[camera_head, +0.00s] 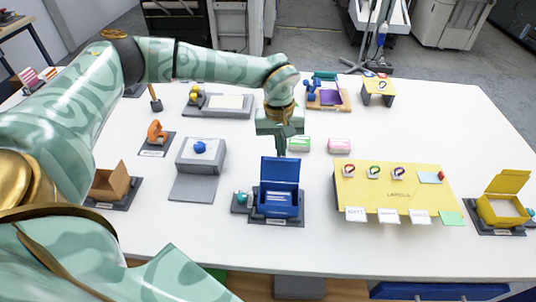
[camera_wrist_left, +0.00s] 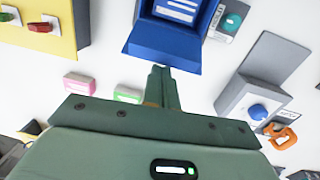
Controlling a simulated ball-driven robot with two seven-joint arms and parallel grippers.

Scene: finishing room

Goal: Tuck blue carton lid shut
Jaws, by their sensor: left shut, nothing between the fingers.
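The blue carton (camera_head: 274,205) stands on a dark base at the front middle of the table. Its lid (camera_head: 280,171) is raised, standing up at the back edge. My left gripper (camera_head: 281,150) points down just behind the lid, shut and empty. In the left wrist view the shut fingertips (camera_wrist_left: 159,70) are close to the free edge of the blue lid (camera_wrist_left: 163,47); I cannot tell whether they touch. The carton's inside, with pale contents (camera_wrist_left: 178,10), shows past the lid at the top. My right gripper is not in view.
A yellow board (camera_head: 390,188) with labels and rings lies right of the carton. A grey box (camera_head: 200,155) with a blue knob stands left. Small green (camera_head: 299,144) and pink (camera_head: 339,145) blocks lie behind. An open yellow carton (camera_head: 503,205) is far right, an open brown one (camera_head: 112,183) left.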

